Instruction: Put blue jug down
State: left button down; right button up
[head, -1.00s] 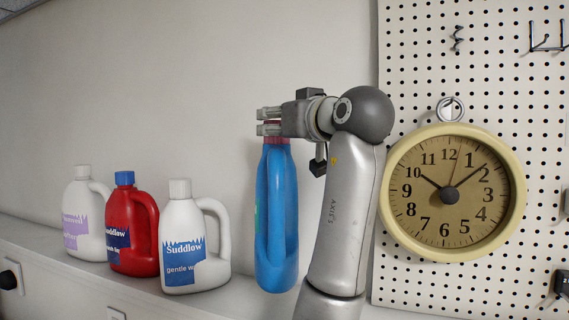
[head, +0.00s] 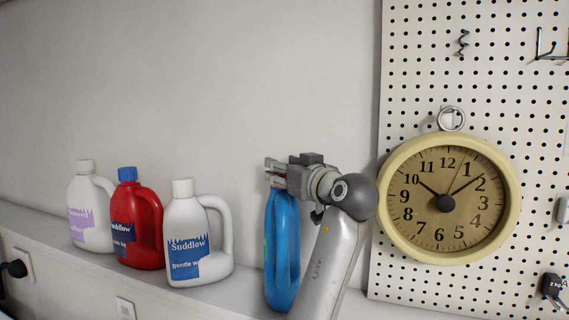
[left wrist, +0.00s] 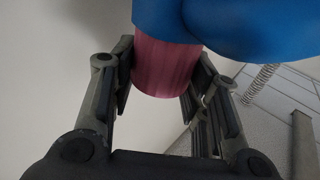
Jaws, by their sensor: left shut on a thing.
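The blue jug (head: 282,245) hangs upright below my left gripper (head: 272,172) in the head view, at the right end of the row of jugs. My left gripper is shut on its pink cap (left wrist: 165,68), which shows between the two fingers in the left wrist view. Part of the blue body (left wrist: 230,25) shows at the top of that view. The jug's base is low, around the ledge's height; I cannot tell whether it touches. My arm covers part of the jug's right side. My right gripper is not in view.
A white jug with a purple label (head: 90,215), a red jug (head: 138,225) and a white jug with a blue label (head: 198,240) stand on the ledge (head: 60,235) to the left. A round clock (head: 445,235) hangs on the pegboard (head: 540,110) at right.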

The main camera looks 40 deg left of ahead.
pick_arm(q)
jog(key=shift+f, duration=0.2)
jog(key=c, duration=1.1)
grip_release()
jog(key=o, duration=0.3)
jog(key=shift+s+d, duration=0.1)
jog(key=shift+s, duration=0.05)
jog(key=shift+d, duration=0.15)
jog(key=b+v, duration=0.7)
jog(key=v, duration=0.4)
jog(key=shift+s+d, duration=0.15)
jog(key=shift+d, duration=0.15)
